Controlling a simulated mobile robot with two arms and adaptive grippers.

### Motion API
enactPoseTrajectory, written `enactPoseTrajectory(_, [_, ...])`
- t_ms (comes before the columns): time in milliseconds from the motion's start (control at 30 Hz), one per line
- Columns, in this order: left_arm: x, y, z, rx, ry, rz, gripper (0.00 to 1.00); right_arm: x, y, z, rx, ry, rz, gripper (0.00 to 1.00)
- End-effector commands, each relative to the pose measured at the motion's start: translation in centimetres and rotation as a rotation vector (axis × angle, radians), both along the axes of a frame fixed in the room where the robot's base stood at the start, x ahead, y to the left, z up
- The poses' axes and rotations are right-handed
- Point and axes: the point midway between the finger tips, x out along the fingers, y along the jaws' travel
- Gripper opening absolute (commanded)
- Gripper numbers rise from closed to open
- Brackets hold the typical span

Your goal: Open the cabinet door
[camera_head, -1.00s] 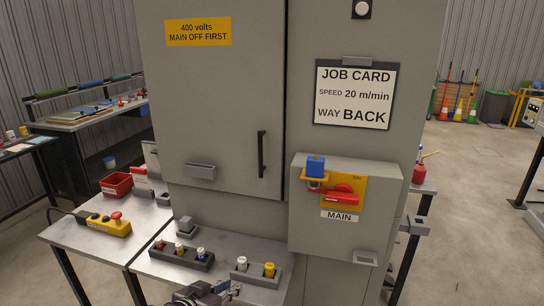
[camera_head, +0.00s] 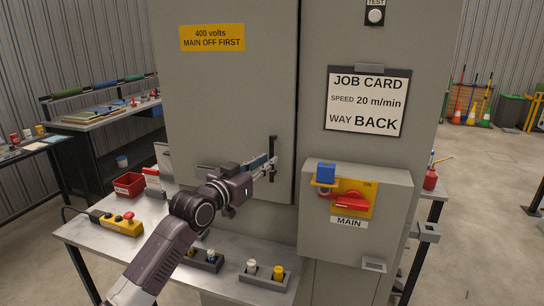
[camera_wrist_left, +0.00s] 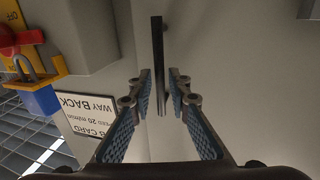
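The grey cabinet door (camera_head: 225,120) looks shut. Its black vertical bar handle (camera_head: 273,150) is near the door's right edge. My left gripper (camera_head: 268,166) is at the handle's lower part. In the left wrist view the handle (camera_wrist_left: 158,60) lines up between the two open fingers (camera_wrist_left: 160,85), with a gap on each side. How deep it sits between them I cannot tell. The red main switch (camera_head: 350,201) lies nearly level on a yellow plate, right of the door, with a blue padlock (camera_head: 326,172) beside it. My right gripper is not in view.
The grey switch box (camera_head: 390,225) juts out right of the door. Below, a metal bench (camera_head: 95,235) carries a yellow pendant (camera_head: 118,223), a red bin (camera_head: 128,184) and small holders with pegs (camera_head: 265,278). A job card (camera_head: 366,101) hangs right.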

Motion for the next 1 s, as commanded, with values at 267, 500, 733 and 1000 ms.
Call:
enactPoseTrajectory(267, [2.3,-1.5,0.1,0.001,0.001,0.000,0.17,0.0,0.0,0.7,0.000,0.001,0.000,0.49])
enactPoseTrajectory(500, [2.8,-1.9,0.0,0.001,-0.001,0.000,0.17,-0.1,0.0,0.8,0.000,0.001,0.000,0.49])
enactPoseTrajectory(733, [2.8,-1.9,0.0,0.001,-0.001,0.000,0.12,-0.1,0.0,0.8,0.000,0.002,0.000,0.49])
enactPoseTrajectory(1000, [2.8,-1.8,-0.1,0.001,0.000,0.000,0.00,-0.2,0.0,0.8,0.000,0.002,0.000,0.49])
